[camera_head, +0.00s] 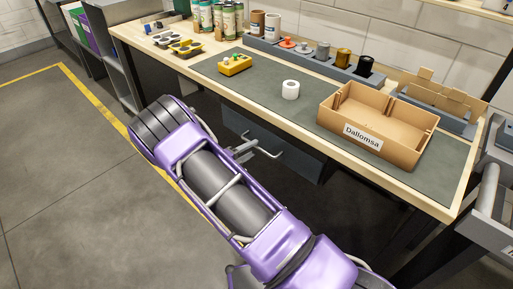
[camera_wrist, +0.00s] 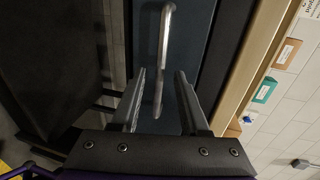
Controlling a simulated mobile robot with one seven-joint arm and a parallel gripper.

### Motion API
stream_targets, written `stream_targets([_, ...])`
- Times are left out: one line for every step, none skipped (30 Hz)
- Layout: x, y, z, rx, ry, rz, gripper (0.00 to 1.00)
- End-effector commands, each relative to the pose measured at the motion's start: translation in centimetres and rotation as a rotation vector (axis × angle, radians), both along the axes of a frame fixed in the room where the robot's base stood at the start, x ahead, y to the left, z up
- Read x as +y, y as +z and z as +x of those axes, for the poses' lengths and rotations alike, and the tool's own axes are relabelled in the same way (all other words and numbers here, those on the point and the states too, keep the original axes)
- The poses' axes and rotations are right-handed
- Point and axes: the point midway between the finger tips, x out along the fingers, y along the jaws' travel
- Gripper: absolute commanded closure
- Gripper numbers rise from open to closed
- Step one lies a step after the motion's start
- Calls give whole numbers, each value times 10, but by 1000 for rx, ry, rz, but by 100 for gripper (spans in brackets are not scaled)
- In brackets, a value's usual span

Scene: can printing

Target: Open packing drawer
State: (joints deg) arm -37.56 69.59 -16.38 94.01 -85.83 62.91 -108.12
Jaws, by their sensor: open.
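The packing drawer (camera_head: 275,141) is a dark blue-grey front under the workbench, with a pale metal bar handle (camera_head: 257,146). It looks shut, though my arm hides part of it. In the wrist view the drawer front (camera_wrist: 190,40) fills the middle and the handle (camera_wrist: 164,50) runs up the picture. My gripper (camera_head: 243,150) is at the drawer front, beside the handle in the head view. In the wrist view my gripper (camera_wrist: 160,78) is open, and the handle's near end lies between its two fingers. I cannot tell whether they touch it.
The workbench edge (camera_head: 290,146) runs above the drawer. The floor (camera_head: 60,180) at left is clear.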

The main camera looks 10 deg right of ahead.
Motion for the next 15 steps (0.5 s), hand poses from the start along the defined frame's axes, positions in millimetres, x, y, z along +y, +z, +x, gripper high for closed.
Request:
stream_targets([-7, -3, 5, 0, -1, 0, 55])
stream_targets([-10, -4, 7, 0, -1, 0, 55])
stream_targets([-14, -4, 10, 0, -2, -1, 55])
stream_targets([-16, -5, 11, 0, -2, -1, 55])
stream_targets([-19, -5, 13, 0, -2, -1, 55])
stream_targets([-21, -5, 15, 0, -1, -1, 55])
stream_targets([-22, -6, 16, -1, 0, -1, 55])
stream_targets([-22, -6, 17, -1, 1, -1, 55])
stream_targets([-23, -6, 17, 0, 1, 0, 55])
stream_targets([-24, -6, 18, 0, 1, 0, 55])
stream_targets([-24, -6, 18, 0, 1, 0, 55])
stream_targets([-24, -6, 18, 0, 1, 0, 55])
stream_targets([-24, -6, 18, 0, 1, 0, 55])
stream_targets([-24, -6, 18, 0, 1, 0, 55])
stream_targets([-24, -6, 18, 0, 1, 0, 55])
